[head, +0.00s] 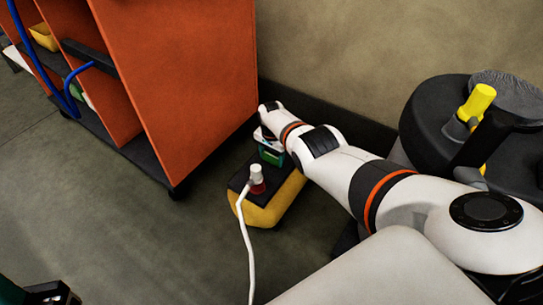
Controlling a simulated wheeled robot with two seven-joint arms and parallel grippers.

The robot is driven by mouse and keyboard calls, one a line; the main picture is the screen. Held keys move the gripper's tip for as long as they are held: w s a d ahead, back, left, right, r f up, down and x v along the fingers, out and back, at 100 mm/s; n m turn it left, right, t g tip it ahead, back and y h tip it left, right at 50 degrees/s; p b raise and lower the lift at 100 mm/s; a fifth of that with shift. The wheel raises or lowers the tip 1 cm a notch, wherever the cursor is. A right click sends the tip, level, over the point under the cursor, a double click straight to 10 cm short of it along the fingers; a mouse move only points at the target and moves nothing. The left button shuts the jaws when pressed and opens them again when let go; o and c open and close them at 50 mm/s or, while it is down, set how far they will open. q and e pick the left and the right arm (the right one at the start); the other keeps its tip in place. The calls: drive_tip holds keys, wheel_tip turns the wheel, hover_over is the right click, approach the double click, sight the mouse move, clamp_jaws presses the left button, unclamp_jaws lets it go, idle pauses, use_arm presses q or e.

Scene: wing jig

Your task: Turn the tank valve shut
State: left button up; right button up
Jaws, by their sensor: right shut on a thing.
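A small yellow tank (266,214) with a dark top stands on the floor near the middle of the head view. A white fitting (257,172) with a red base rises from its near end. My right gripper (268,144) reaches in from the right and is shut at the far end of the tank's top. A small green part (271,156) shows just below it. The gripper and wrist hide most of the valve there, so its turned position cannot be told.
A white hose (248,250) runs from the fitting towards me across the floor. A tall orange shelf unit (195,80) on dark feet stands close on the left. A black round-topped object (425,115) stands at the right.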

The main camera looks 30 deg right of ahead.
drive_tip(key=o, duration=1)
drive_tip(key=shift+r, duration=0.1)
